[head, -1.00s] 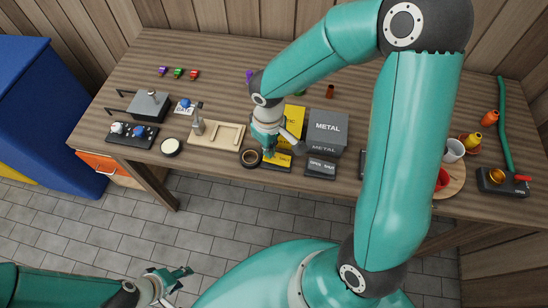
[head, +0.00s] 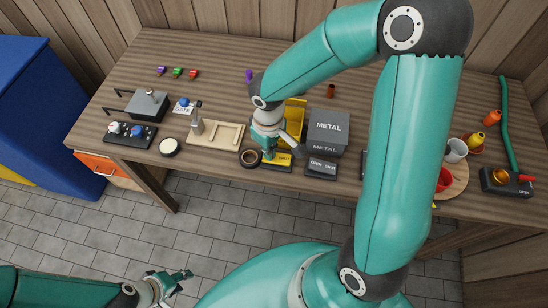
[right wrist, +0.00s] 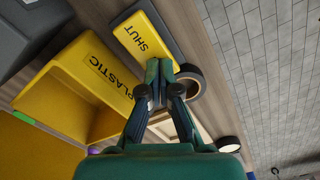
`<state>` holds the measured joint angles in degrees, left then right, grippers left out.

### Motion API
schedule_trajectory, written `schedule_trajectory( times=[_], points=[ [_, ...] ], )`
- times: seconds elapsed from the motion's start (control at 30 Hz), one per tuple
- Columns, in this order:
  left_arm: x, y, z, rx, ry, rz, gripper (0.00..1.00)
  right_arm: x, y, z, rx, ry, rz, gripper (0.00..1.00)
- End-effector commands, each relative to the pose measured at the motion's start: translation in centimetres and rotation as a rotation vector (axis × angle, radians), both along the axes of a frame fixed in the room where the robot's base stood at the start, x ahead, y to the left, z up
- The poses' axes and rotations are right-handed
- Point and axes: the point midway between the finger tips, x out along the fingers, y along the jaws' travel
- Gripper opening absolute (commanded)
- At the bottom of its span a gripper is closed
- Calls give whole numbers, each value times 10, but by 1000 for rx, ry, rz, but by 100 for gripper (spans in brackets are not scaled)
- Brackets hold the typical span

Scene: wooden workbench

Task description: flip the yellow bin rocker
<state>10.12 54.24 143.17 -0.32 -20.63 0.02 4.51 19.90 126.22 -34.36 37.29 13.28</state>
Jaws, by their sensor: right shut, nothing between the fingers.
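The yellow bin rocker (head: 281,160) lies on a dark base at the front of the bench, before the yellow bin. In the right wrist view the rocker (right wrist: 143,36) shows the word SHUT on its visible part; its near end is hidden by my fingers. The yellow bin (head: 296,110), marked PLASTIC, also shows in the right wrist view (right wrist: 75,88), with its front tipped out and its inside visible. My right gripper (head: 269,154) is shut and empty, its tips (right wrist: 158,68) at the rocker's near end; contact is unclear. My left gripper (head: 182,281) is open and empty, off the bench.
The grey METAL bin (head: 328,127) with its OPEN/SHUT rocker (head: 321,167) stands just right. A dark ring-shaped item (head: 250,158) lies close left of my right gripper. The bench's front edge is close.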

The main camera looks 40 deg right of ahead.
Motion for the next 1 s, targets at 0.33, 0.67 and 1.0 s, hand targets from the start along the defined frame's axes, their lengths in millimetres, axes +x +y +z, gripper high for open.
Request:
schedule_trajectory(
  times=[0.33,0.67,1.0],
  points=[
    [0,0,5,0,0,0,40,-1,0,6,0,4,0,0],
    [0,0,25,0,0,0,40,0,0,33,1,1,1,0],
    [0,0,44,0,0,0,40,0,0,61,0,1,1,0]
  ],
)
